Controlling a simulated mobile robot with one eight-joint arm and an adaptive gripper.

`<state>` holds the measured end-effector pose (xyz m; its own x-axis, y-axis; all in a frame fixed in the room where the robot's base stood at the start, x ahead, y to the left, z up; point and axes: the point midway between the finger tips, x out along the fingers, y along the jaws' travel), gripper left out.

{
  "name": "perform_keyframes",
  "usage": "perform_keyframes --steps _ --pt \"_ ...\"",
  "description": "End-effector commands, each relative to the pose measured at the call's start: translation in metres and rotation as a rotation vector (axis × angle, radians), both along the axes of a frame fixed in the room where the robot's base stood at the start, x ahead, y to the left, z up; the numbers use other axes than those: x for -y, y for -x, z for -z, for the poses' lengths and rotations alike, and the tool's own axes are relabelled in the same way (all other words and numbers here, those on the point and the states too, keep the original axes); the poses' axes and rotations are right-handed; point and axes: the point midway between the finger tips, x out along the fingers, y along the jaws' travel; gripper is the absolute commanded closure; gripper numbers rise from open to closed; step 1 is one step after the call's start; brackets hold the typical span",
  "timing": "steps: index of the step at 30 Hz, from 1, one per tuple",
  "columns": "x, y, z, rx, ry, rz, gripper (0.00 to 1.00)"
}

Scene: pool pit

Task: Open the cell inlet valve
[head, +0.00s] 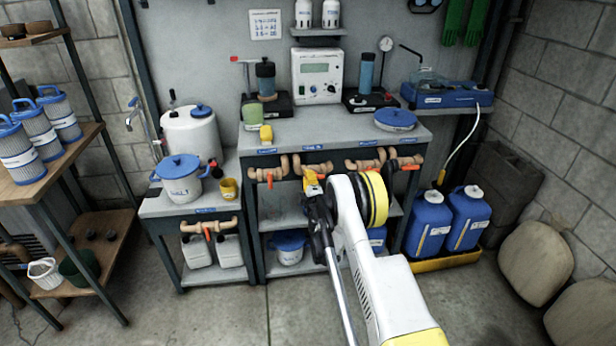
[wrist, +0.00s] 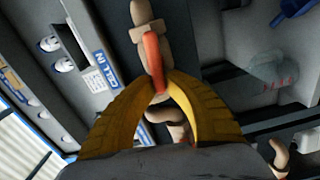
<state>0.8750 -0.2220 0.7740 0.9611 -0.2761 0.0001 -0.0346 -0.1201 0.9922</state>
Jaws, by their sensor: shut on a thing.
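The cell inlet valve is on a tan pipe under the front edge of the grey bench, below a blue label that reads as CELL IN in the wrist view. Its orange-red lever (wrist: 152,52) runs from the tan valve body (wrist: 148,30) toward my gripper. In the wrist view my gripper (wrist: 165,88) has its yellow fingers closed around the free end of this lever. In the head view my gripper (head: 312,182) is at the pipe row below the bench's middle label (head: 313,148), and it hides most of the valve. The lever's exact angle to the pipe is hard to tell.
Other orange-handled valves sit left (head: 269,178) and right (head: 410,168) along the same pipe row, and one on the lower left stand (head: 208,230). Blue jugs (head: 428,222) stand at right. The floor (head: 230,310) in front is clear.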

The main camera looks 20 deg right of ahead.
Motion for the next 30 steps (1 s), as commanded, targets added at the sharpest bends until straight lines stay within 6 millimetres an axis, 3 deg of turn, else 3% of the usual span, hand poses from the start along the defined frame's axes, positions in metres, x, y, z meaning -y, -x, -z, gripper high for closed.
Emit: perform_keyframes --steps 10,25,27,28,30 --pt "-0.0001 -0.0004 0.0034 -0.034 0.119 0.0 1.0" --pt "0.0 -0.0003 0.0039 -0.039 0.136 0.0 1.0" --pt "0.0001 -0.0002 0.004 -0.039 0.136 0.0 0.72" --pt "0.0001 -0.0002 0.0039 -0.039 0.136 0.0 0.64" --pt "0.0001 -0.0002 0.004 -0.039 0.136 0.0 0.64"
